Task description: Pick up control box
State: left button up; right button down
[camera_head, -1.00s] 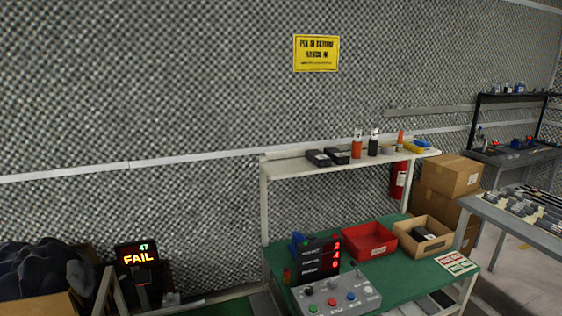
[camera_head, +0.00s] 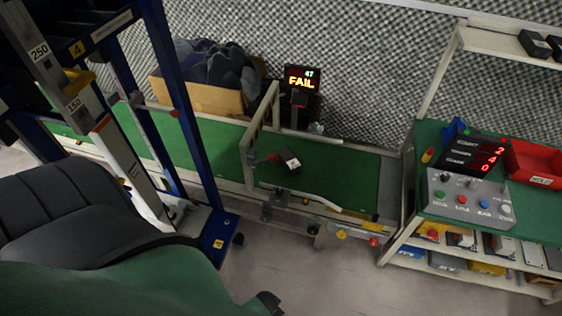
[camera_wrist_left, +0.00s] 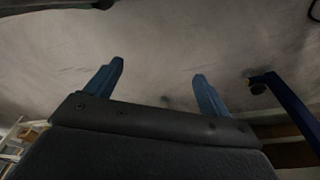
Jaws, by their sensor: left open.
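A small black box (camera_head: 289,158) with a white label lies on the green conveyor belt, below the FAIL display in the head view. A grey box with coloured buttons (camera_head: 468,198) stands on the green bench at the right. I cannot tell for certain which is called the control box. My left gripper (camera_wrist_left: 158,70) shows in the wrist view with two blue fingers spread wide and nothing between them; it faces bare grey floor. Neither box can be made out in the wrist view. My right gripper is not in view.
A blue frame (camera_head: 180,95) stands over the conveyor belt (camera_head: 350,178) at the left. A cardboard box of dark items (camera_head: 200,95) and the FAIL display (camera_head: 301,80) are behind it. A red bin (camera_head: 535,160) sits on the bench. Floor in front is clear (camera_head: 320,275).

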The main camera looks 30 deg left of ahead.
aim_at(290, 163)
jog(key=u, duration=1)
